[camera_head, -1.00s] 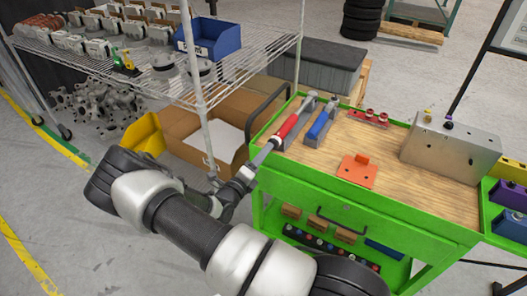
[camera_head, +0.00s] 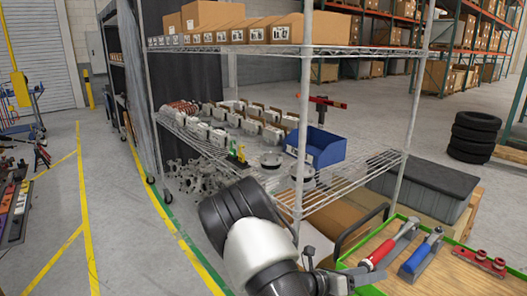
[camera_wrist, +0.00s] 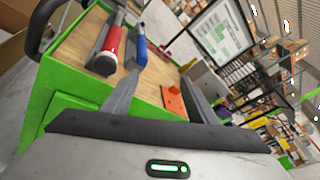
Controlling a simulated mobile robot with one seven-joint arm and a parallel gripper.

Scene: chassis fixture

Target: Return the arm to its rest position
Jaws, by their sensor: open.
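My gripper (camera_head: 368,282) is at the lower middle of the head view, by the left edge of a green cart (camera_head: 340,266) with a wooden top. In the wrist view my gripper (camera_wrist: 160,92) has its two grey fingers spread apart with nothing between them. A red-handled hammer (camera_head: 383,250) lies on the cart top just beyond the fingers. My arm is bent in front of the wire shelf.
A wire shelf (camera_head: 350,180) with a blue bin (camera_head: 320,148) and metal parts stands behind my arm. Red parts (camera_head: 480,260) sit on the cart at right. An orange bracket (camera_wrist: 173,102) shows in the wrist view.

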